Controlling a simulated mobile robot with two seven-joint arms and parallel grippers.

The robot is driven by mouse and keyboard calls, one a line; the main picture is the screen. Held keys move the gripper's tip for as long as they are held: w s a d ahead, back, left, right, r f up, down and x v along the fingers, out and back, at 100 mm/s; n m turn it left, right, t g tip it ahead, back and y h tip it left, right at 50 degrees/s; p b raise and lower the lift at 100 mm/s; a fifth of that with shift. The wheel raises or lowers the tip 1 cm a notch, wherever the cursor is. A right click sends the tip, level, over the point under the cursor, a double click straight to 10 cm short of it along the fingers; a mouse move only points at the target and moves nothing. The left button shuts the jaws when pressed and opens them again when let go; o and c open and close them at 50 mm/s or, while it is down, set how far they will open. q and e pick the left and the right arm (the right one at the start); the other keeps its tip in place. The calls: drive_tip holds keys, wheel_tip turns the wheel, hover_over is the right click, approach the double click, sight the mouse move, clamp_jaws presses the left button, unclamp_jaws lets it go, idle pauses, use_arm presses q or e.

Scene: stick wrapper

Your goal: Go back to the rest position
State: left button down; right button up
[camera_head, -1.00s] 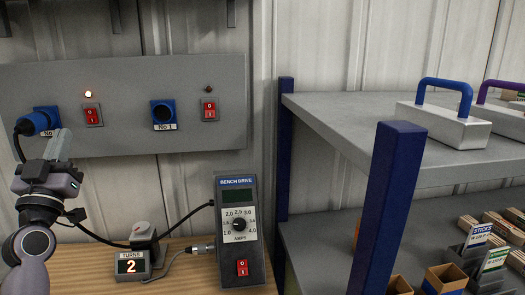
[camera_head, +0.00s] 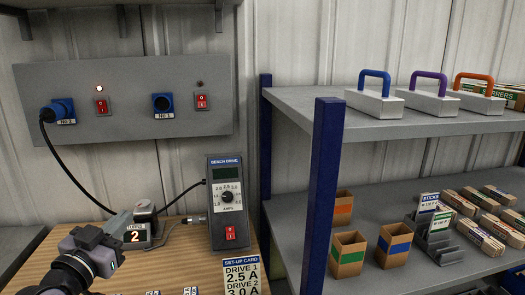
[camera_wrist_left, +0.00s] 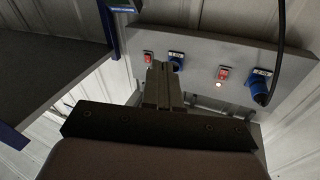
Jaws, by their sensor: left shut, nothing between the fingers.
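In the left wrist view the closed fingers (camera_wrist_left: 162,84) point toward the wall panel and touch nothing that I can see. My right gripper is not in view.
The grey wall panel (camera_head: 200,130) has a blue plug (camera_head: 60,112) in its left socket, and a lit lamp. A blue-posted shelf (camera_head: 325,190) stands right.

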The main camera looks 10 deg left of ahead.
use_arm(q)
drive_tip(key=s+d+f+g+h, duration=0.1)
drive_tip(key=s+d+f+g, duration=0.45)
drive_tip(key=f, duration=0.55)
drive_tip(key=s+d+f+g+y, duration=0.1)
drive_tip(key=s+d+f+g, duration=0.15)
drive_tip(key=s+f, duration=0.4)
drive_tip(key=s+d+f+g, duration=0.1)
drive_tip(key=s+f+g, duration=0.25)
drive_tip(key=s, duration=0.55)
drive_tip(key=s+d+f+g+y, duration=0.15)
drive_tip(key=s+f+g, duration=0.25)
drive_tip(key=s, duration=0.4)
drive_tip(key=w+d+f+t+h+b, duration=0.1)
drive_tip(key=w+f+t+b, duration=0.1)
drive_tip(key=f, duration=0.4)
drive_tip(key=w+d+f+t+h+b, duration=0.1)
drive_tip(key=w+f+t+b, duration=0.1)
drive_tip(key=w+f+t, duration=0.2)
wheel_tip(320, 180, down, 3)
drive_tip(key=shift+w+d+f+t+h, duration=0.1)
drive_tip(key=shift+w+d+t+h, duration=0.3)
drive_tip(key=shift+t, duration=0.25)
drive_tip(key=shift+d, duration=0.1)
